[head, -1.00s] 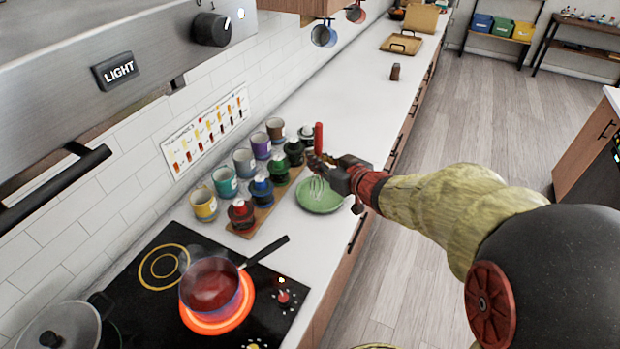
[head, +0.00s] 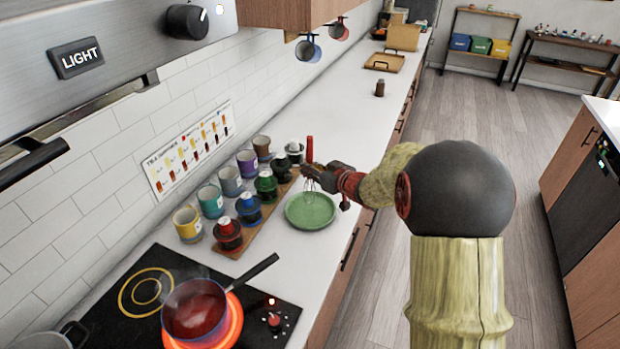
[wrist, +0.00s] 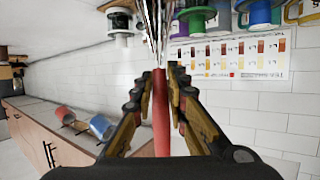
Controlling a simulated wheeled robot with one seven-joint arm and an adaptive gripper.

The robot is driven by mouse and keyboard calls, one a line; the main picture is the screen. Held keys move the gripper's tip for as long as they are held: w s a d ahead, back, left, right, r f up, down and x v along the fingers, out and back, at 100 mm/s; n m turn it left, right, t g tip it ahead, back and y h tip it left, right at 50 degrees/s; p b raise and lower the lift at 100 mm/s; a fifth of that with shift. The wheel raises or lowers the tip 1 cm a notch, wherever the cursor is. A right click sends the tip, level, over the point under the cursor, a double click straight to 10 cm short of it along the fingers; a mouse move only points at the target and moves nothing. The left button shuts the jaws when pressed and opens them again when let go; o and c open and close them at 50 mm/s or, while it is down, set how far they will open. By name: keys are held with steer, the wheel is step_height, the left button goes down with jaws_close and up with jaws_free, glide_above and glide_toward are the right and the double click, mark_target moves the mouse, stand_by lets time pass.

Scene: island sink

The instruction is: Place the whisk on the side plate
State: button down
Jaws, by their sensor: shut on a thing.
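The whisk has a red handle (head: 310,150) that stands upright, and thin wire loops (head: 309,190) at its lower end. My gripper (head: 312,172) is shut on the whisk. In the wrist view, the red handle (wrist: 161,115) runs between the two fingers (wrist: 160,95), and the wires point away from my palm. The green side plate (head: 310,213) lies flat on the white counter. The whisk's wires hang over the far part of the plate in the head view. I cannot tell whether they touch it.
Several coloured mugs (head: 212,201) and lidded pots on a wooden board (head: 255,225) stand left of the plate. A pan of red liquid (head: 194,309) sits on a glowing burner in front. The counter behind the plate is largely clear (head: 355,125).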

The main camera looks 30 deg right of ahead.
steer(key=shift+w+d+f+b, duration=0.1)
steer(key=shift+f+b, duration=0.2)
steer(key=shift+f, duration=0.65)
steer(key=shift+w+d+f+b, duration=0.1)
steer(key=shift+f+b, duration=0.15)
steer(key=shift+f, duration=0.65)
steer(key=shift+f, duration=0.2)
steer(key=c, duration=1.8)
jaws_free()
steer(key=shift+o, duration=0.2)
steer(key=shift+r, duration=0.15)
